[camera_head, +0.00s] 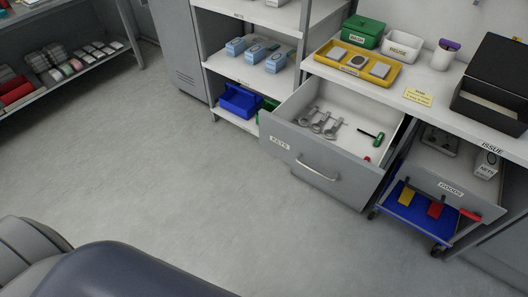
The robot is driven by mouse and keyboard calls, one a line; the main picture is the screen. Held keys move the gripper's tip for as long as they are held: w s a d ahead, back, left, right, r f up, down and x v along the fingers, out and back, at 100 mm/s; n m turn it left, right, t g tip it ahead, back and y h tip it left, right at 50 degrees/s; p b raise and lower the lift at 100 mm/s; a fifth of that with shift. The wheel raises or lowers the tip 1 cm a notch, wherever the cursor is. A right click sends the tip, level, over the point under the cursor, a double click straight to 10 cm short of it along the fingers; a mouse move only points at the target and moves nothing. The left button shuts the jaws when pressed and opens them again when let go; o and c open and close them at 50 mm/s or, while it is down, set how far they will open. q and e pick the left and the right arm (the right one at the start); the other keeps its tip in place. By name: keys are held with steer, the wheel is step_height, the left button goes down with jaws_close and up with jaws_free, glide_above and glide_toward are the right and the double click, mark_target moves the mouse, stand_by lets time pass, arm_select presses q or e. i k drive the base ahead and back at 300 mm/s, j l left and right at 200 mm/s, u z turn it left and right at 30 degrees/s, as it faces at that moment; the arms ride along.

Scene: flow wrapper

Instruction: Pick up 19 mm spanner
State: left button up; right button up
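Three grey spanner-like tools lie side by side in the open drawer (346,106). One is at the left (309,114), one in the middle (320,122), one at the right (333,130). Their size marks are too small to read, so I cannot tell which is the 19 mm spanner. The drawer's grey front (318,160) carries a label that seems to read KEYS and a bar handle (316,168). Neither of my grippers is in view.
A yellow tray (357,65), green box (363,32) and black box (492,85) stand on the counter above. A blue-decked cart (420,212) is right. The floor (190,190) in front is clear.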

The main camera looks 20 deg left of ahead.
mark_target(316, 108)
steer(key=u, duration=0.25)
steer(key=i+l+z, duration=0.1)
steer(key=l, duration=0.3)
steer(key=i+l, duration=0.3)
steer(key=i+l+z, duration=0.15)
steer(key=l, duration=0.35)
steer(key=i, duration=0.1)
